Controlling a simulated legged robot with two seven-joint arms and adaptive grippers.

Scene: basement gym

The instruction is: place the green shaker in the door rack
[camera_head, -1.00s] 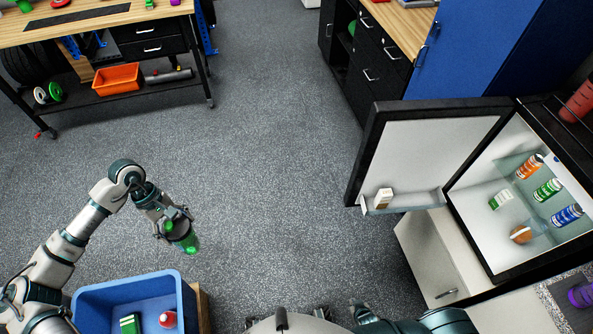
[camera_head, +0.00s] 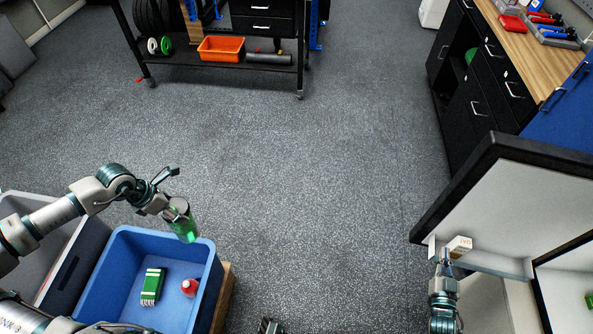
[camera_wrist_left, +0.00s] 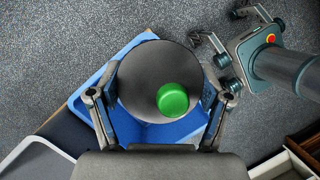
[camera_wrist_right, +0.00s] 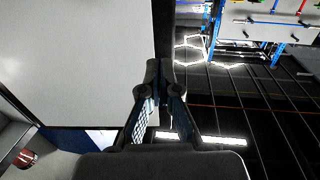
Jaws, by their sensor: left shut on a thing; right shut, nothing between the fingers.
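The green shaker (camera_head: 184,227) is held in my left gripper (camera_head: 174,207), tilted, above the far right rim of the blue bin. In the left wrist view the shaker's dark round top (camera_wrist_left: 140,85) with a green cap lies between the fingers. The door rack (camera_head: 492,263) is a pale shelf low on the inner side of the open fridge door (camera_head: 520,205), at the right. My right gripper (camera_head: 446,258) is shut and empty beside the rack's left end. It also shows in the right wrist view (camera_wrist_right: 163,100).
The fridge interior (camera_head: 568,300) is mostly cut off.

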